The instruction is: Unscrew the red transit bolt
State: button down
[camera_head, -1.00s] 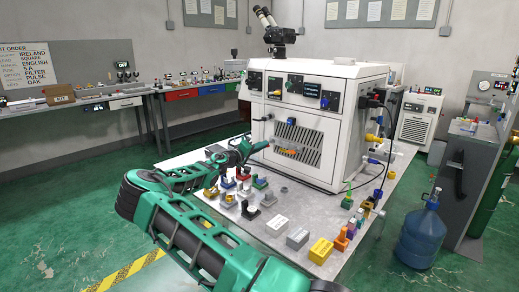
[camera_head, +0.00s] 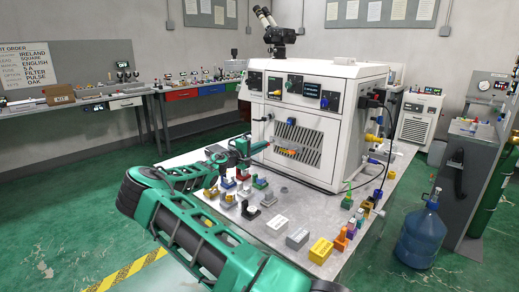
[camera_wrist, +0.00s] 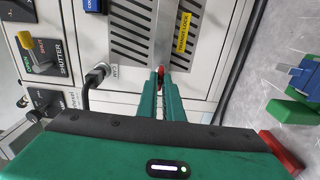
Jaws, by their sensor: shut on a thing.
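The red transit bolt (camera_wrist: 160,70) is on the front of the white machine, at the lower end of a grey metal strip in the wrist view. My gripper (camera_wrist: 160,82) has its two green fingers close together on the bolt's red head, which shows only in part between the tips. In the head view my gripper (camera_head: 266,146) reaches to the machine's lower front, and the bolt is hidden there. The white machine (camera_head: 335,140) stands on the table. A yellow label (camera_wrist: 183,32) is right of the strip, beside the vent slots.
A black cable and plug (camera_wrist: 96,76) are left of the fingers. A shutter switch (camera_wrist: 27,42) is farther left. Coloured blocks and fixtures, including a yellow block (camera_head: 321,250), stand on the table (camera_head: 283,190) below and around my arm.

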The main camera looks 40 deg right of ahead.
jog(key=shift+w+f+n, duration=0.1)
jog(key=shift+f+n, duration=0.15)
jog(key=shift+n, duration=0.05)
jog(key=c, duration=1.9)
grip_release()
jog(key=shift+r, duration=0.1)
jog(key=shift+a, duration=0.1)
jog(key=a, duration=1)
jog(key=shift+s+a, duration=0.3)
jog(key=shift+s, duration=0.1)
